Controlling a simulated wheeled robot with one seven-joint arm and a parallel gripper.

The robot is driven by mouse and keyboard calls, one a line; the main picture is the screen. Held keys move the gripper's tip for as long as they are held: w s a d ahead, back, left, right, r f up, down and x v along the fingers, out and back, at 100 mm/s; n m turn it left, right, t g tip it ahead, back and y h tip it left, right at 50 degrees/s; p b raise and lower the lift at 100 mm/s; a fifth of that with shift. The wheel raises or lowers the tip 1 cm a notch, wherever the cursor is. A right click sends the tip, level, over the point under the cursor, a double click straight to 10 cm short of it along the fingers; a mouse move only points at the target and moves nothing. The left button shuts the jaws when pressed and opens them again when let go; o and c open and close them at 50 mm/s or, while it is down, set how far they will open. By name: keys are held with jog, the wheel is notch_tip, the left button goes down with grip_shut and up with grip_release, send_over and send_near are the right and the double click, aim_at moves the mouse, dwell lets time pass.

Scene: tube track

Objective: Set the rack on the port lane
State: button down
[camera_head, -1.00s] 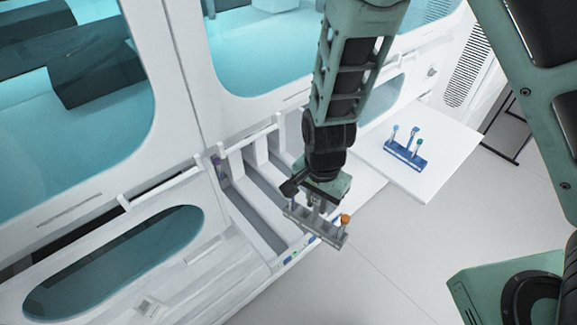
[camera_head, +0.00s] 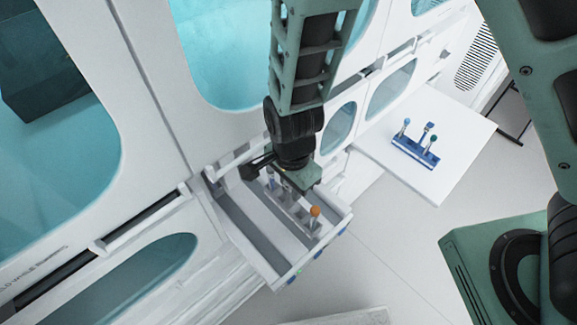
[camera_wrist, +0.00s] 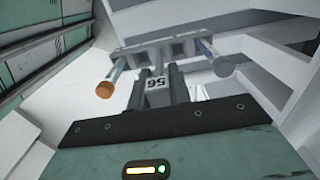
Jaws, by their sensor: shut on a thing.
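My gripper (camera_head: 290,190) is shut on a grey rack (camera_head: 297,213). The rack carries an orange-capped tube (camera_head: 315,213) at its near end and a grey-capped tube at its far end. In the wrist view the rack (camera_wrist: 185,48) lies crosswise beyond my gripper's fingers (camera_wrist: 160,88), with the orange cap (camera_wrist: 105,89) at left and the grey cap (camera_wrist: 222,67) at right. The rack is over the right part of a white tray (camera_head: 262,262) with parallel grey lanes (camera_head: 243,220). I cannot tell whether it touches the tray floor. My gripper hides part of the right lane.
A blue rack (camera_head: 413,150) with several tubes stands on a white shelf (camera_head: 450,170) to the right. A white cabinet wall with teal windows (camera_head: 220,60) rises behind the tray. The lanes to the left of my gripper look empty. Pale floor (camera_head: 400,240) lies open at right.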

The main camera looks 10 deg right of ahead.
aim_at(291, 201)
jog(key=shift+w+f, duration=0.1)
jog(key=shift+w, duration=0.05)
notch_tip(291, 201, down, 5)
jog(key=b, duration=0.5)
jog(key=shift+f, duration=0.15)
dwell(0.9)
jog(key=shift+f, duration=0.55)
dwell(0.3)
jog(key=c, duration=1.2)
grip_release()
